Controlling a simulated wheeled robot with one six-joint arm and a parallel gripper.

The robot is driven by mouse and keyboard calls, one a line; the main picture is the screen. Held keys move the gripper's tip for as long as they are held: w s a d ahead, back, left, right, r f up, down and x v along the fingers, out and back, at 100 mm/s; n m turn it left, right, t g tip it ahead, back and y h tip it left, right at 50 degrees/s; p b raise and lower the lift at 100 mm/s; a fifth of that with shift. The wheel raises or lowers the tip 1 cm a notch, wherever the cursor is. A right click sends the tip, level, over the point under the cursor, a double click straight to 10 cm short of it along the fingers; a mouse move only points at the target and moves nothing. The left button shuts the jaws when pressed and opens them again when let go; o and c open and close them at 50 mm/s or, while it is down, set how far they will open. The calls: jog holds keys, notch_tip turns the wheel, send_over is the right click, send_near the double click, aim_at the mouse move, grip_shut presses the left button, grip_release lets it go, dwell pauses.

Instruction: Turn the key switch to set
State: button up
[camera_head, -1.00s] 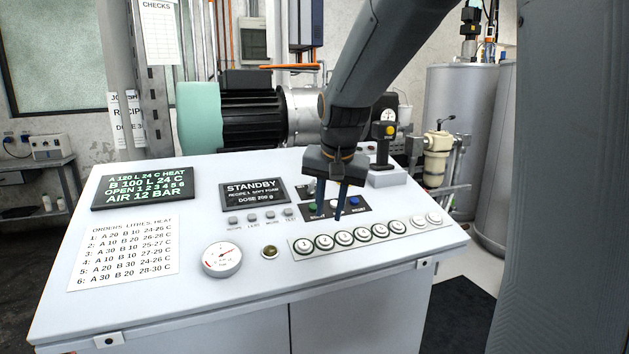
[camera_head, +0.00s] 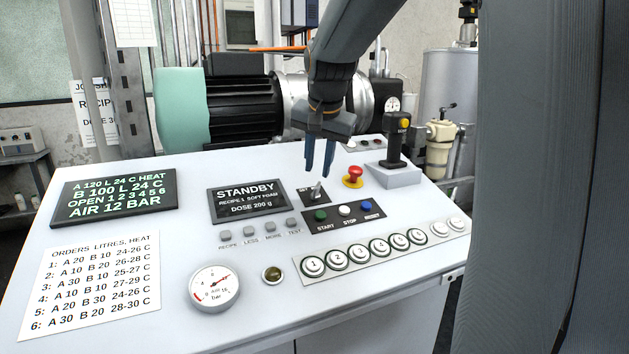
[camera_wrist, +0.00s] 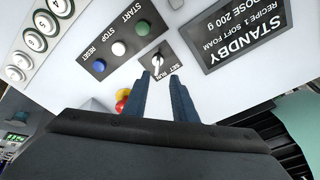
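The key switch (camera_head: 317,191) is a small metal key on a dark plate on the white sloping panel, just behind the START, STOP and RESET buttons. In the wrist view the key (camera_wrist: 157,60) shows beside the SET and RUN lettering; which mark it points to I cannot tell. My gripper (camera_head: 319,173) points down just above and behind the key, its two blue fingers apart with nothing between them. In the wrist view the fingertips (camera_wrist: 161,76) lie just short of the key, one towards each side of it.
A red mushroom button (camera_head: 354,174) stands close to the right of the fingers. A joystick (camera_head: 397,145) on a grey base stands further right. The STANDBY display (camera_head: 249,199) is to the left. Numbered round buttons (camera_head: 363,252) line the front, beside a pressure gauge (camera_head: 214,287).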

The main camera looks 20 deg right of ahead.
aim_at(319, 183)
jog(key=x, duration=0.3)
jog(key=p+x, duration=0.1)
jog(key=x, duration=0.1)
jog(key=shift+s+d+f, duration=0.1)
jog(key=shift+d, duration=0.25)
jog(key=shift+x, duration=0.9)
grip_shut()
